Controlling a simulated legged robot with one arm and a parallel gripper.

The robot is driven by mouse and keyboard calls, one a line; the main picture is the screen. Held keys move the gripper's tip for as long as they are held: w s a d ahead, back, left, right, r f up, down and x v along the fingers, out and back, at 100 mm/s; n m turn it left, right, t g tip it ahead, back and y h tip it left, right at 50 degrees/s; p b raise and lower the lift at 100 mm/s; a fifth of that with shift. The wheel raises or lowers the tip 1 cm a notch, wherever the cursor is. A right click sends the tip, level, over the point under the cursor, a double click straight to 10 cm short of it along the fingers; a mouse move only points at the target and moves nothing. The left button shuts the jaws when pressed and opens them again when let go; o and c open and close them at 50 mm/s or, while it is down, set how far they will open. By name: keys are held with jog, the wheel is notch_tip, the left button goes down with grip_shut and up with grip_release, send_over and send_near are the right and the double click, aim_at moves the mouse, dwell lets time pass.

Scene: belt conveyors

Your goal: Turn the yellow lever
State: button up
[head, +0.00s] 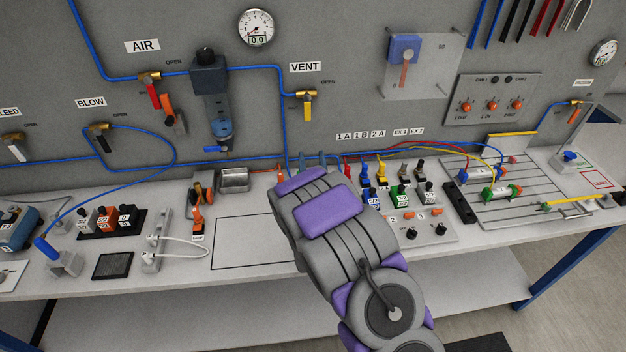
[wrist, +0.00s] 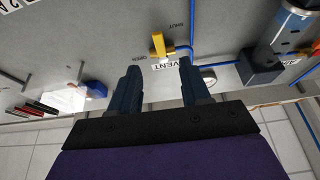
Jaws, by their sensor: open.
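The yellow lever (head: 308,112) hangs downward from a brass valve on the grey wall, below and right of the VENT label (head: 305,66). In the wrist view the yellow lever (wrist: 158,43) lies beyond the fingertips, roughly centred between them and pointing toward the SHUT marking. The OPEN marking is off to the side of it. My gripper (wrist: 159,67) is open and empty, its two dark blue fingers spread apart, with a visible gap to the lever. In the head view my arm covers most of the gripper, below the valve.
A blue air pipe (head: 253,69) runs along the wall into the valve. A filter regulator (head: 211,95) and a red lever (head: 154,96) are to the left. The bench below holds coloured switches (head: 383,170) and a small metal tray (head: 233,180). The wall around the lever is fairly clear.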

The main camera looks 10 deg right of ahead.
jog(key=shift+b+v, duration=0.75)
jog(key=shift+v, duration=0.65)
jog(key=d+m+g+h, duration=0.3)
jog(key=d+g, duration=0.2)
jog(key=g, duration=0.1)
jog(key=s+f+g, duration=0.2)
jog(key=s+g, duration=0.3)
jog(key=s, duration=0.1)
jog(key=s+r+n+g+y, duration=0.1)
jog(key=s+r+g, duration=0.2)
jog(key=s, duration=1.7)
jog(key=s+r+n+g+y, duration=0.2)
jog(key=s+g, duration=0.8)
jog(key=s, duration=1)
jog(key=shift+s+r, duration=0.4)
jog(key=shift+r, duration=0.15)
